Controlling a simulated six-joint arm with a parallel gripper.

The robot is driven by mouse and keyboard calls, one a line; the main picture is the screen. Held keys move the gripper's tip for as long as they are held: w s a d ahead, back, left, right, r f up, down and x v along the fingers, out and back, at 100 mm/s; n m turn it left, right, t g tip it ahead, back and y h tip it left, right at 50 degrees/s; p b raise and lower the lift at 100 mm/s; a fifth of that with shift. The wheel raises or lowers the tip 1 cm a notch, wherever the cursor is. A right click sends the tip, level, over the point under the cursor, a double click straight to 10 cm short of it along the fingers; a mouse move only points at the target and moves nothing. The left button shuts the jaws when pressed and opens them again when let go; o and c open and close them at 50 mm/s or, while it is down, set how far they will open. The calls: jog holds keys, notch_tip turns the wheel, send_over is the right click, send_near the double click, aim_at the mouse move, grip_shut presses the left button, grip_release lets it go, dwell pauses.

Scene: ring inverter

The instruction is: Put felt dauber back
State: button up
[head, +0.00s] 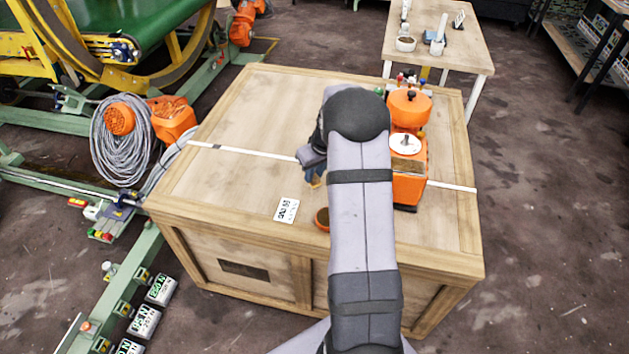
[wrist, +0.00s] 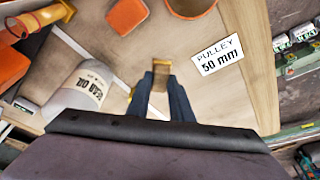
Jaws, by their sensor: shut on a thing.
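My gripper (wrist: 160,88) points down over the wooden crate top, with its two dark blue fingers close together. It is shut on the felt dauber (wrist: 161,68), a small tan-brown piece between the fingertips. In the head view my gripper (head: 314,172) shows just left of my arm, with a bit of the dauber (head: 316,183) below it. An orange round pot (head: 322,217) with a brown inside stands nearer the front edge. It also shows cut off at the top of the wrist view (wrist: 192,8), apart from the dauber.
A white card (head: 287,210) reading "PULLEY 50 mm" lies left of the pot. An orange machine (head: 408,150) stands right of my arm. The wrist view shows a gear oil bottle (wrist: 78,88) and an orange piece (wrist: 127,15). The crate's left top (head: 225,125) is clear.

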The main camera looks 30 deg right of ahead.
aim_at(316, 178)
jog(key=shift+f, duration=1.8)
jog(key=shift+f, duration=0.2)
jog(key=o, duration=0.9)
jog(key=shift+r, duration=0.15)
